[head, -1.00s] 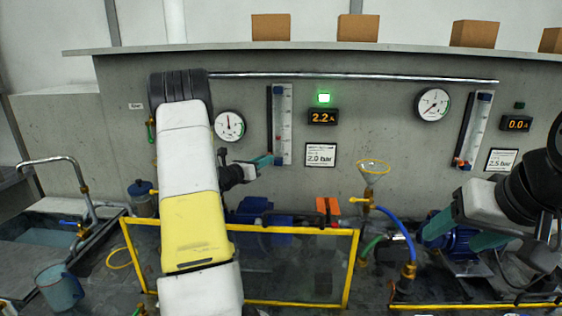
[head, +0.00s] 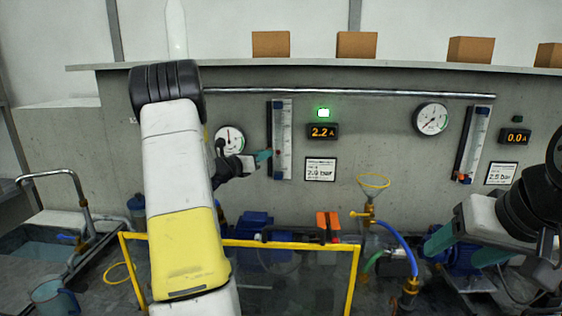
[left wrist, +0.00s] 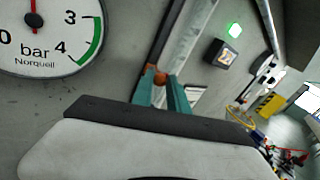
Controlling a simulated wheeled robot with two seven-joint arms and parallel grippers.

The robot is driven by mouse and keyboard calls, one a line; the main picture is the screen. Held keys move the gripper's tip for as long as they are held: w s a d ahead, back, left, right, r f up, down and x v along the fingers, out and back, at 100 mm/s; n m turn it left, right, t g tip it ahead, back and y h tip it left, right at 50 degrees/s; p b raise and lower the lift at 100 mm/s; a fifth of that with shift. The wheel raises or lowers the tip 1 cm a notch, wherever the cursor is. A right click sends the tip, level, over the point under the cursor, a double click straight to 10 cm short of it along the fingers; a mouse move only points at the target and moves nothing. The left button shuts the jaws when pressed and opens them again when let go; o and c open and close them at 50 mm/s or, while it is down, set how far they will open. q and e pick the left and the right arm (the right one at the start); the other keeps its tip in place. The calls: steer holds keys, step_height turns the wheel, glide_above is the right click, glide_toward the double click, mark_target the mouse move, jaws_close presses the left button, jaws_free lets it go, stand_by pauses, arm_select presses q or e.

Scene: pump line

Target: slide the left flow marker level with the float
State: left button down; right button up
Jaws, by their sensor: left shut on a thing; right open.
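The left flow meter (head: 286,130) is an upright clear tube with a scale, mounted on the grey wall. My left gripper (head: 264,157) is at its left edge, around mid-height, its teal fingers pointing to the meter. In the left wrist view the teal fingertips (left wrist: 162,95) are shut on the orange flow marker (left wrist: 160,77) at the meter's rail. The fingers hide the marker in the head view. A small red spot, seemingly the float (head: 278,152), shows in the tube near fingertip height. My right gripper (head: 462,248) is open and empty at the lower right.
A pressure gauge (head: 229,139) is just left of the meter; it fills the upper left of the wrist view (left wrist: 50,30). A 2.2 A display (head: 323,131) and a sign (head: 320,169) are to its right. A yellow rail (head: 290,244) stands below.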

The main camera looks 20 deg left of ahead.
arm_select(q)
steer(key=c, duration=1.3)
jaws_free()
steer(key=shift+s, duration=0.1)
steer(key=v, duration=0.7)
steer(key=shift+s+a, duration=0.15)
steer(key=shift+s, duration=0.15)
